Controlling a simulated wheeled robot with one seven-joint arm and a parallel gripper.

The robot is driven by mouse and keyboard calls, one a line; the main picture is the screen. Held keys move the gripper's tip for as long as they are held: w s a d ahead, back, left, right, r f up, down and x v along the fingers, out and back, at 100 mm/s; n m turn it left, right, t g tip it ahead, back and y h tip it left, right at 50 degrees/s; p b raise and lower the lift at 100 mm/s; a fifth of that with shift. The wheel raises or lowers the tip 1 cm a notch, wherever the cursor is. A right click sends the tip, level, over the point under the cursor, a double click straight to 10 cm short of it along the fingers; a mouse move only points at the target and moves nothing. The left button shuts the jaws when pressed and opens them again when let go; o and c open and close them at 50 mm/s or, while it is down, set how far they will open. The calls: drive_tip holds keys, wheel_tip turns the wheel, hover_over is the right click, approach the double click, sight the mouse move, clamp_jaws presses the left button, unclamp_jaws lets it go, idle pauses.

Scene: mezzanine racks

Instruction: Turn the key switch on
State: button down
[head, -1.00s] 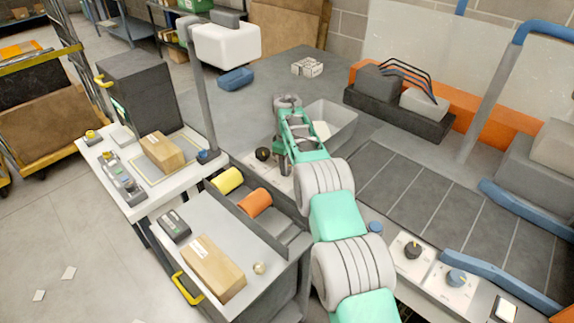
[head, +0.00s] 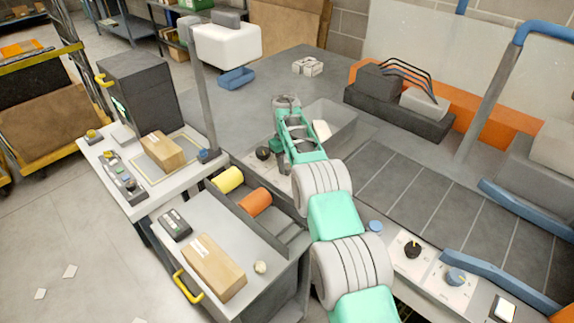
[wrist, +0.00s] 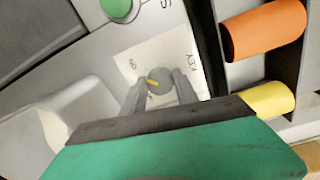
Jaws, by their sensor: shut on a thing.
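The key switch (wrist: 158,86) shows in the wrist view as a small round grey knob with a yellow mark, on a white plate (wrist: 128,66) lettered KEY, with a smaller partly readable mark near the left finger. My gripper (wrist: 159,90) has one finger on each side of the knob and is shut on it. In the head view my gripper (head: 281,163) reaches down to the panel beside a black knob (head: 263,153). My arm and gripper hide the key switch there.
A green button (wrist: 118,8) sits near the switch. Orange (wrist: 262,32) and yellow (wrist: 264,100) rollers lie to the right in the wrist view.

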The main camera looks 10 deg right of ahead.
sight(287, 167)
drive_tip(key=c, duration=0.9)
unclamp_jaws()
wheel_tip(287, 167, up, 8)
drive_tip(key=shift+s+a+f+p, duration=0.1)
drive_tip(key=shift+a+p, duration=0.05)
drive_tip(key=shift+p, duration=0.95)
